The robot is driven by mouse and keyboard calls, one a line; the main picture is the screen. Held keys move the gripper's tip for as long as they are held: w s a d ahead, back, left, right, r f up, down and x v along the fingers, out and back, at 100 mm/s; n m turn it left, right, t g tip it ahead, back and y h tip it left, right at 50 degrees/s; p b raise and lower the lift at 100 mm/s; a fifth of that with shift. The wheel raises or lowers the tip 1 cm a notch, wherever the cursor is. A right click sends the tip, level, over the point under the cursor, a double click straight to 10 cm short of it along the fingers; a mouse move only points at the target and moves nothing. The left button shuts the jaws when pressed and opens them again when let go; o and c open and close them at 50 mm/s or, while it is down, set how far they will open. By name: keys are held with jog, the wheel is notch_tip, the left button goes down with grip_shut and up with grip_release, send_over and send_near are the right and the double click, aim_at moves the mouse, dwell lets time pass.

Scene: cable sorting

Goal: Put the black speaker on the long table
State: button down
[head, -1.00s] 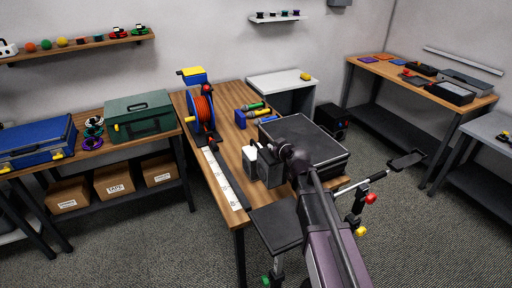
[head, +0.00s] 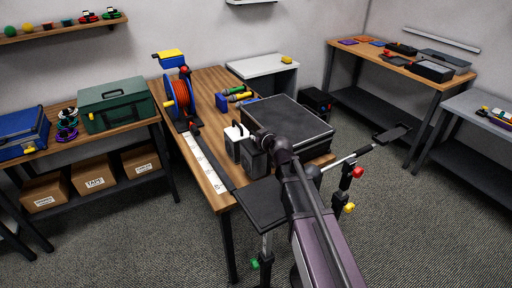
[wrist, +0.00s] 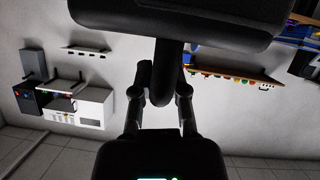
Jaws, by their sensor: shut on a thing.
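The black speaker (head: 256,163) shows in the head view as a dark upright box just below the end of my arm, near the front of the wooden table. In the wrist view its dark body (wrist: 170,14) fills the top, and a dark bar runs from it between my fingers. My gripper (wrist: 160,92) is shut on it. The arm partly hides my gripper in the head view. The long table seems to be the wooden one (head: 208,122) in front of me. I cannot tell whether the speaker touches it.
A large black case (head: 290,122), a cable reel (head: 179,92), a white-and-dark device (head: 235,133) and a pale strip (head: 204,162) crowd the table. Some bare wood shows beside the reel. A green toolbox (head: 116,105) stands on the left bench.

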dwell(0.3)
jog(key=shift+f+b, duration=1.9)
jog(key=shift+f, duration=0.1)
jog(key=c, duration=0.6)
grip_release()
jog(key=shift+c, duration=0.2)
jog(key=shift+r, duration=0.2)
jog(key=p+v, duration=0.4)
jog(key=v, duration=0.8)
jog(key=shift+f, duration=0.1)
